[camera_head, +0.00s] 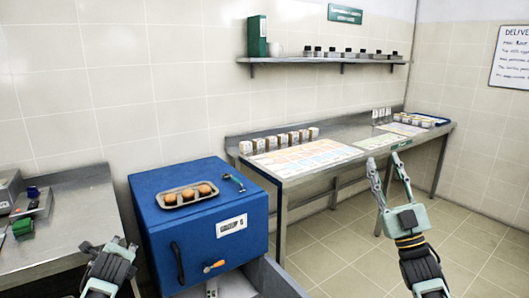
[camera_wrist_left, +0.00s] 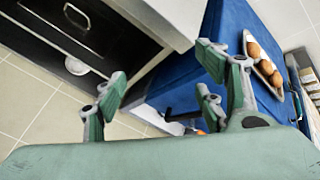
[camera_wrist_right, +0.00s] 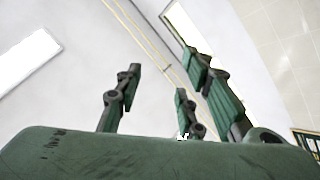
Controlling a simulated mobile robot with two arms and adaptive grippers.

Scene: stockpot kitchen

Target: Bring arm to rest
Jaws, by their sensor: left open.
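My left gripper (camera_head: 124,243) is at the lower left of the head view, in front of the gap between the left counter and the blue cabinet. In the left wrist view its fingers (camera_wrist_left: 162,70) are apart with nothing between them. My right gripper (camera_head: 384,160) is raised at the right of the head view, in front of the long steel table. Its fingers point up and are spread. In the right wrist view the fingers (camera_wrist_right: 165,68) are also apart and empty, with wall and ceiling behind. Neither gripper visibly touches anything.
A blue cabinet (camera_head: 160,228) stands in the middle with a tray (camera_head: 168,206) of brown eggs on top. A steel counter (camera_head: 70,225) is at left. A long table (camera_head: 287,178) holds small boxes and coloured sheets. A shelf (camera_head: 290,60) hangs above. Tiled floor (camera_head: 340,255) is clear at right.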

